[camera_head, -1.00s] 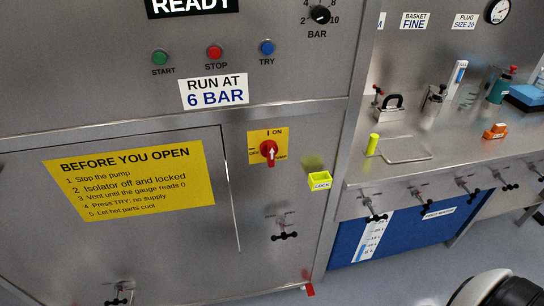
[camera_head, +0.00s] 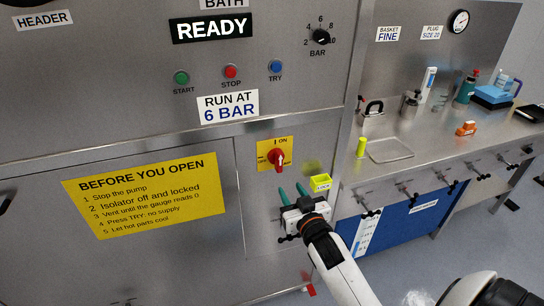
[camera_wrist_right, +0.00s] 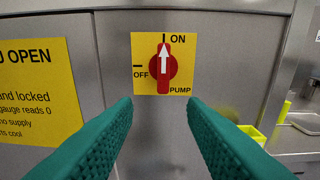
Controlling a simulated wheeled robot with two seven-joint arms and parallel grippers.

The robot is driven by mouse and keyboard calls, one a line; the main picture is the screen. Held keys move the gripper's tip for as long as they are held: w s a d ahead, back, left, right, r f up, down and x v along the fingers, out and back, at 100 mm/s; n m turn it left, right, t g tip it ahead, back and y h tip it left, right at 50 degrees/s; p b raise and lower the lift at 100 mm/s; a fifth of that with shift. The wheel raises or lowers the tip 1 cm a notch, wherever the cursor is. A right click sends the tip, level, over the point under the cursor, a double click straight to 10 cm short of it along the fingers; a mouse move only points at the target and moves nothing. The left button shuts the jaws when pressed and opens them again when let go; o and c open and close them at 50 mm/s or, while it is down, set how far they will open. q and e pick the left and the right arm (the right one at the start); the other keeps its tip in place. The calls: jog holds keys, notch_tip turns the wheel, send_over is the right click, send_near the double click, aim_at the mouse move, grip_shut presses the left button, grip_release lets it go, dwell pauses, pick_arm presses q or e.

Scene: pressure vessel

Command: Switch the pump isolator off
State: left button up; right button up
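The pump isolator is a red rotary knob (camera_head: 278,159) on a yellow plate (camera_head: 265,146) on the steel cabinet front. In the right wrist view the knob (camera_wrist_right: 163,68) stands upright, its white arrow pointing up at ON; OFF is marked to the left. My right gripper (camera_head: 292,190) is just below the plate in the head view. Its two green fingers are apart with nothing between them. In the right wrist view the open fingers (camera_wrist_right: 162,115) frame the space below the knob, apart from it. My left gripper is not in view.
A yellow-green LOCK box (camera_head: 320,183) sits right of my right gripper. A yellow "BEFORE YOU OPEN" sign (camera_head: 150,195) is on the door at left. START, STOP and TRY buttons (camera_head: 231,71) are above. A steel bench (camera_head: 430,150) with several items stands at right.

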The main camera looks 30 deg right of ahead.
send_near(280, 157)
jog(key=shift+t+h, duration=0.3)
jog(key=shift+t, duration=0.1)
jog(key=p+x, duration=0.1)
jog(key=x, duration=0.3)
jog(key=shift+w+d+f+p, duration=0.1)
jog(key=shift+w+f+p, duration=0.1)
jog(key=shift+p, duration=0.1)
jog(key=p+x, duration=0.1)
jog(key=x, duration=0.5)
jog(key=shift+w+f, duration=0.2)
jog(key=shift+w, duration=0.1)
grip_shut()
